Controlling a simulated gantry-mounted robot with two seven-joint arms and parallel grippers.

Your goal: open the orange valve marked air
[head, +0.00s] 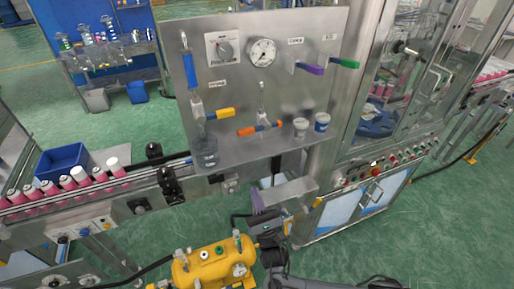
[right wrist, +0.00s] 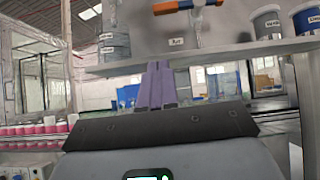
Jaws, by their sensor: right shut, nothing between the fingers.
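My right gripper (head: 257,201) has purple fingers and is below and in front of the shelf, apart from the valve. Its fingers (right wrist: 157,85) are together and empty in the right wrist view. My left gripper is not in view.
The shelf (head: 240,160) holds two small cups (head: 321,122) right of the valve. A yellow-handled valve (head: 222,113), a gauge (head: 262,52), and purple (head: 309,68) and green (head: 344,62) handles are nearby. A yellow tank (head: 205,268) stands below; a can conveyor is left.

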